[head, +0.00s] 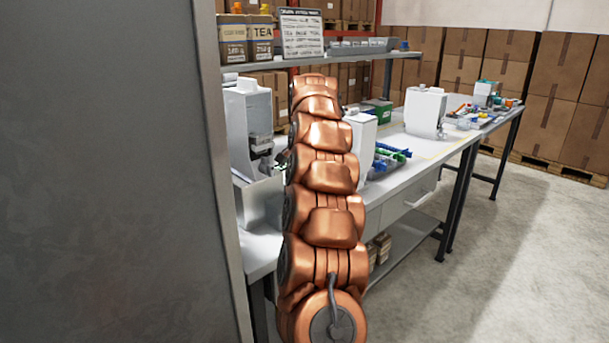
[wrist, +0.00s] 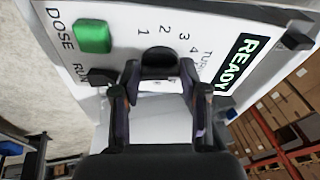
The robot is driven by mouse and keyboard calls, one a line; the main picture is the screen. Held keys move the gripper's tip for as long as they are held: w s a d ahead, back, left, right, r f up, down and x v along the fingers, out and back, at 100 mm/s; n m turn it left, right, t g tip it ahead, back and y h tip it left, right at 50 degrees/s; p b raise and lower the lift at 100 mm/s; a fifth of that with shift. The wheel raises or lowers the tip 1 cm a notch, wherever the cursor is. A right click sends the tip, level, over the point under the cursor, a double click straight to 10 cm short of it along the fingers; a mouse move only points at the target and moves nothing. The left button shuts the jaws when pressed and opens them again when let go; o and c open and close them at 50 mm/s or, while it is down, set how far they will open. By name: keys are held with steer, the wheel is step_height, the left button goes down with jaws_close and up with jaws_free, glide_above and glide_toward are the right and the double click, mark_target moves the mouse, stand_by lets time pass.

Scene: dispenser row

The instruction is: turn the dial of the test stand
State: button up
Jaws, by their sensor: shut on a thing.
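In the wrist view the test stand's white panel (wrist: 205,22) fills the upper part, tilted. Its black dial (wrist: 158,55) sits under an arc of numbers 1 to 4. My gripper (wrist: 158,75) has one finger on each side of the dial and is shut on it. Which number the dial points to is hard to tell. A green button (wrist: 93,36) sits by the word DOSE, and a lit display (wrist: 243,62) reads READY. In the head view my copper arm hides most of the gripper and the dial.
In the head view a large grey panel (head: 110,170) blocks the left side. White dispensers (head: 425,112) stand along the bench (head: 405,145), with blue and green parts (head: 390,155) between them. A shelf (head: 345,55) runs above. The floor at right is clear.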

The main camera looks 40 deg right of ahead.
stand_by(0.4)
steer(key=o, duration=1.1)
steer(key=shift+o, duration=0.2)
steer(key=shift+r, duration=0.1)
steer(key=v, duration=0.7)
steer(key=shift+r, duration=0.15)
